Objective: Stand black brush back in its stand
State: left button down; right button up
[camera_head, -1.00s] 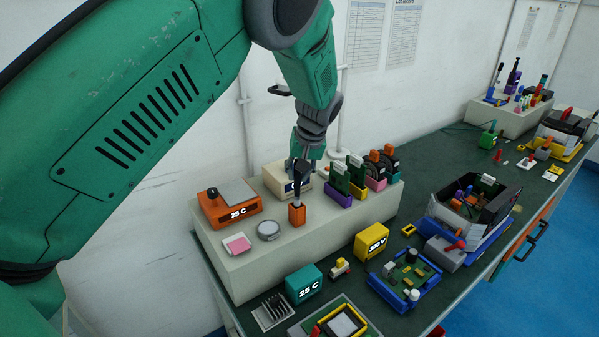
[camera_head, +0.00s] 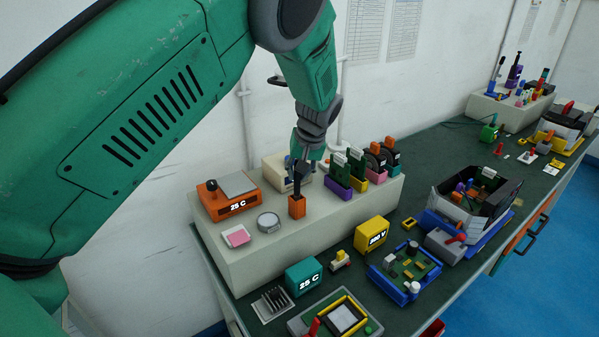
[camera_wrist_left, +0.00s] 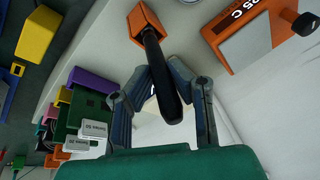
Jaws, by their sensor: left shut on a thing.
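The black brush (camera_head: 297,187) stands with its lower end in the small orange stand (camera_head: 297,207) on the pale raised shelf. It looks close to upright in the head view. My left gripper (camera_head: 301,163) comes down from above and is shut on the brush's upper part. In the left wrist view the dark brush handle (camera_wrist_left: 163,80) lies between the two grey fingers, and its far end enters the orange stand (camera_wrist_left: 146,20). The inside of the stand is hidden, so the depth cannot be told. My right gripper is not in view.
On the shelf (camera_head: 235,268), an orange scale (camera_head: 228,198) and a round grey dish (camera_head: 268,222) stand left of the stand. Upright green boards (camera_head: 347,168) stand close on its right. A teal box (camera_head: 304,276) and a yellow box (camera_head: 371,232) stand below in front.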

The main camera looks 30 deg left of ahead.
aim_at(299, 194)
pick_arm(q)
jog(key=shift+f+b, duration=0.75)
jog(key=shift+f, duration=1)
jog(key=c, duration=1.4)
grip_release()
jog(key=shift+d+r, duration=0.1)
jog(key=shift+r, duration=0.3)
jog(key=v, duration=1.1)
jog(key=shift+d, duration=0.2)
